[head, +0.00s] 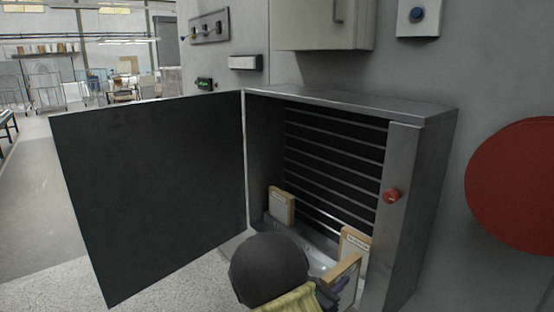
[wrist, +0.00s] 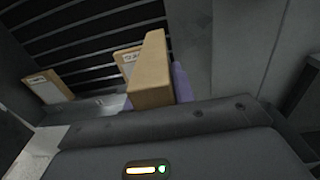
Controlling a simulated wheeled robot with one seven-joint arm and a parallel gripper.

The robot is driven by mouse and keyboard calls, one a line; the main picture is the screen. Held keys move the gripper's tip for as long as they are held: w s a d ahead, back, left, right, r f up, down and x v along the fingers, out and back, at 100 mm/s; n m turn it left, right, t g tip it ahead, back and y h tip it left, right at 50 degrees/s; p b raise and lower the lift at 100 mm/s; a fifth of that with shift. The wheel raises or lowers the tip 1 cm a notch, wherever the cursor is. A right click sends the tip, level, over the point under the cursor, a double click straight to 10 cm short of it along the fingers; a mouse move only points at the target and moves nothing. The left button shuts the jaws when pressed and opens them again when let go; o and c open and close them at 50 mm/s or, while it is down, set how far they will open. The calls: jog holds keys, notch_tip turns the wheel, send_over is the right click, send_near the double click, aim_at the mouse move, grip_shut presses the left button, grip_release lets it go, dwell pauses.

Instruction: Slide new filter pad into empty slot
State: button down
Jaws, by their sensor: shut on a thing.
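My gripper (head: 328,295) is shut on a filter pad (head: 343,270) with a tan frame, low at the front right of the open cabinet. In the wrist view the held pad (wrist: 151,75) stands edge-on before the camera, with a purple finger (wrist: 182,82) beside it. Behind it is a labelled pad (head: 356,241), partly hidden, at the right of the cabinet; its label also shows in the wrist view (wrist: 126,59). Another labelled pad (head: 281,206) stands at the left. Between these two is a gap over the pale cabinet floor (head: 312,258). I cannot tell whether the held pad touches anything.
The cabinet's dark door (head: 150,195) hangs open to the left. Dark horizontal slats (head: 335,155) line the cabinet's back. A red knob (head: 391,195) sticks out of the right front post, and a large red disc (head: 515,185) is at the far right.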

jog(key=f+n+t+y+p, duration=0.1)
jog(key=f+y, duration=0.1)
jog(key=f, duration=0.1)
jog(key=s+f+n+t+y+p, duration=0.1)
jog(key=f+n+t+y, duration=0.1)
jog(key=f, duration=0.2)
jog(key=a+f+n+t+y+p, duration=0.1)
jog(key=f+n+y, duration=0.1)
jog(key=f, duration=0.2)
jog(key=shift+s+f+t+y+p, duration=0.2)
jog(key=shift+t+y+p, duration=0.1)
jog(key=shift+t+p, duration=0.1)
jog(key=s+d+f+n+t+y+p, duration=0.1)
jog(key=s+f+n+y, duration=0.3)
jog(key=f, duration=0.6)
jog(key=s+y+p, duration=0.1)
jog(key=s+y, duration=0.1)
jog(key=y, duration=0.1)
jog(key=shift+s+n+p, duration=0.2)
jog(key=shift+n+p, duration=0.2)
jog(key=shift+f, duration=0.15)
jog(key=shift+w, duration=0.1)
